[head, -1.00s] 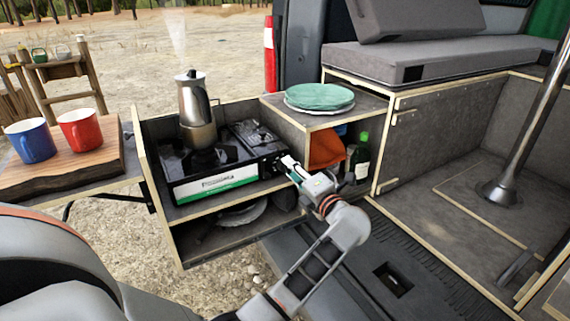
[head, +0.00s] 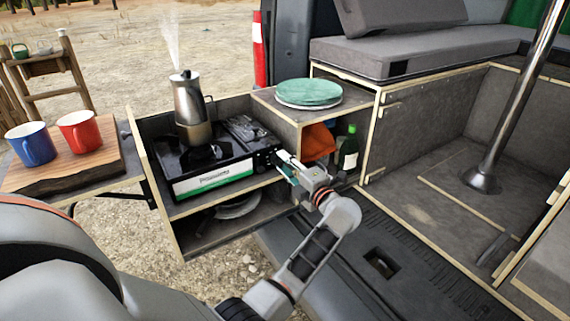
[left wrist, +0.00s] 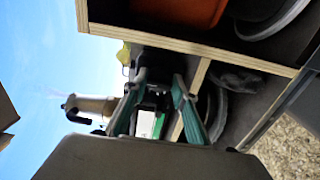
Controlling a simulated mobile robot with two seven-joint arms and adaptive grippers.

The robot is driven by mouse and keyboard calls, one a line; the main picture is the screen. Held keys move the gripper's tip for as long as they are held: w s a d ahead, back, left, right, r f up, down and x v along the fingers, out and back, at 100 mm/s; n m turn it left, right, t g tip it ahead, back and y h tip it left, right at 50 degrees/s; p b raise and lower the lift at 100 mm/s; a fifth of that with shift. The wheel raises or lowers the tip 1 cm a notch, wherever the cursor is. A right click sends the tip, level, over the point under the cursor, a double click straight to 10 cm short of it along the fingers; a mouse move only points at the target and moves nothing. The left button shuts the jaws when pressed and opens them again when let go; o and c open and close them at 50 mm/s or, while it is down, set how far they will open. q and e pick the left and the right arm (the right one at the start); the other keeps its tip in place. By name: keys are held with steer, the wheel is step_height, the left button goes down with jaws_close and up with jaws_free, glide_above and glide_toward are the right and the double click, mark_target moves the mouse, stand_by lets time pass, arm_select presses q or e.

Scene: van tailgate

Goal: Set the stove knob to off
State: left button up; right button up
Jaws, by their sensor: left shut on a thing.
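The camping stove (head: 222,172) is a black burner with a white and green front panel, on the upper shelf of the pull-out kitchen box. A steaming moka pot (head: 191,108) stands upright on its burner. My left gripper (head: 280,160) is at the right end of the stove's front, where the knob is. In the left wrist view its green-padded fingers (left wrist: 157,105) are on either side of a dark part at the stove. It is shut on that part, which I take to be the stove knob; the fingers mostly hide it, and its setting cannot be read. My right gripper is not in view.
Green plates (head: 308,93) lie on the box to the right. An orange item (head: 318,141) and a dark bottle (head: 349,152) are in the compartment below. Blue (head: 32,144) and red (head: 80,131) mugs stand on a wooden board at left. The box walls closely surround the stove.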

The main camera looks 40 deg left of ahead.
arm_select(q)
steer(key=o, duration=1.1)
step_height(320, 180, up, 11)
steer(key=shift+w+f, duration=0.1)
steer(key=shift+f, duration=0.1)
steer(key=shift+d, duration=0.15)
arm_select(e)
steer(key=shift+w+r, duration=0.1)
